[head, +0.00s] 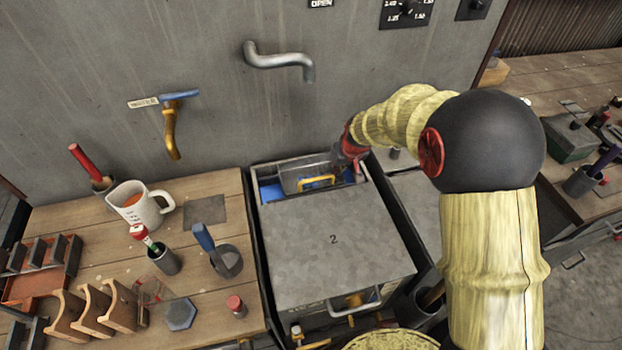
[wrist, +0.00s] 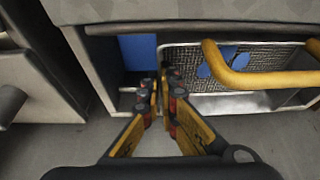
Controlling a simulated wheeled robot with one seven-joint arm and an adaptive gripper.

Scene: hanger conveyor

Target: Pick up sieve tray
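The sieve tray (wrist: 262,57) is a metal tray with a dark mesh floor and a yellow handle (wrist: 240,78). Blue pieces lie on its mesh. In the head view, the sieve tray (head: 305,171) sits in the open back end of the box marked 2, its yellow handle showing. My gripper (wrist: 164,82) is beside the tray's left side in the wrist view, apart from the handle. Its fingertips are together with nothing visible between them. In the head view, my gripper (head: 347,152) is at the tray's right side, partly hidden by my wrist.
The box's grey lid (head: 325,255) covers its front part. A wooden bench (head: 120,245) on the left holds a white mug (head: 138,204), tools and several small blocks. A grey wall with a curved pipe (head: 278,57) and a yellow tap (head: 171,130) stands behind.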

